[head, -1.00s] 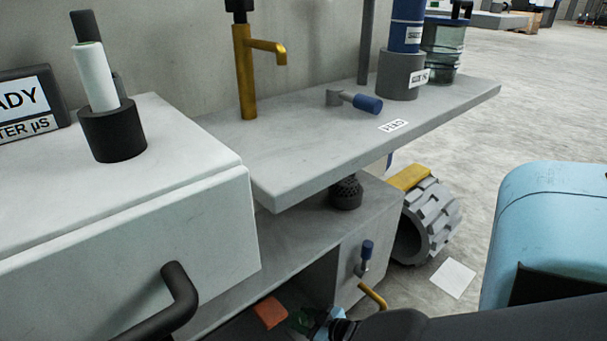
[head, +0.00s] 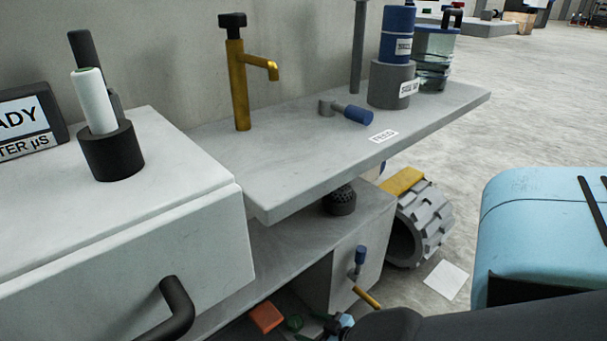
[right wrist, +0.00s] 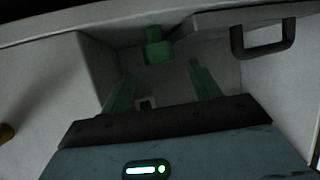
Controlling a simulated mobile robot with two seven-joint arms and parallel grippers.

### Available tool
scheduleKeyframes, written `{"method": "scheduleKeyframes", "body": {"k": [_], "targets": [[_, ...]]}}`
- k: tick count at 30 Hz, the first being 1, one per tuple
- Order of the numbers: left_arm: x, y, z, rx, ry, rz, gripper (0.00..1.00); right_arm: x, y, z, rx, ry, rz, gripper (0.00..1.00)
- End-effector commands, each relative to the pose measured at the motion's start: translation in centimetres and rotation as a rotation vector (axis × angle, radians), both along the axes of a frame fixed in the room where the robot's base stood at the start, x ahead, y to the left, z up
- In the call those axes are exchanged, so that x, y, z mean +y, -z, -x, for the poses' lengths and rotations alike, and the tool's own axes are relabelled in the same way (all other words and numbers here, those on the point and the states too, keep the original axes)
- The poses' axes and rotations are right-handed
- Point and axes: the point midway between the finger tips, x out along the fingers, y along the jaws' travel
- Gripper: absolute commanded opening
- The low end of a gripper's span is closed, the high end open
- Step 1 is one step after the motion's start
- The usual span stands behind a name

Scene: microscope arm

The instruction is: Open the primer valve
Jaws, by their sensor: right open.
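A valve with a blue handle (head: 353,113) lies on the grey shelf beside a small label (head: 383,136) too blurred to read surely. A second blue lever (head: 360,256) stands upright above a brass spout (head: 367,297) on the lower cabinet. I cannot tell which is the primer valve. My right gripper (head: 311,327) is low at the cabinet opening, partly hidden by my arm. In the right wrist view its green fingers (right wrist: 161,72) are spread and empty. A green knob-like part (right wrist: 158,46) shows beyond them, apart from both. My left gripper is not in view.
An orange block (head: 266,317) and a round green thing (head: 293,323) are in the dim opening. A black handle (head: 176,310) sticks out from the white cabinet at left. A brass tap (head: 240,85) stands on the shelf. A treaded wheel (head: 421,222) is beside the cabinet.

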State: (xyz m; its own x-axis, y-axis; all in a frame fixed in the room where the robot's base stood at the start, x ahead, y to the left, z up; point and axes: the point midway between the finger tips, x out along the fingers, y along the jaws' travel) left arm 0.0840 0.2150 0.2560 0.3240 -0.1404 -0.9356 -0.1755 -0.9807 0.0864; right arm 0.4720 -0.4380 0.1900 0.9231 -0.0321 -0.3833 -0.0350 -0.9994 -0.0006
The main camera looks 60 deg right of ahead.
Motion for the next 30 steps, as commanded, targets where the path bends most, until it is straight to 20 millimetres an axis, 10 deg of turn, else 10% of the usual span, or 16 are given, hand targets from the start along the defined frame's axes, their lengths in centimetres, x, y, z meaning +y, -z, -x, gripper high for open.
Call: {"method": "scheduleKeyframes", "body": {"k": [11,30], "targets": [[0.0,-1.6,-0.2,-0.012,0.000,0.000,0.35,0.1,-1.4,3.1,-0.001,0.000,0.001,0.62],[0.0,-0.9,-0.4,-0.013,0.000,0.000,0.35,2.0,-2.6,1.5,-0.109,0.131,-0.009,0.62]]}}
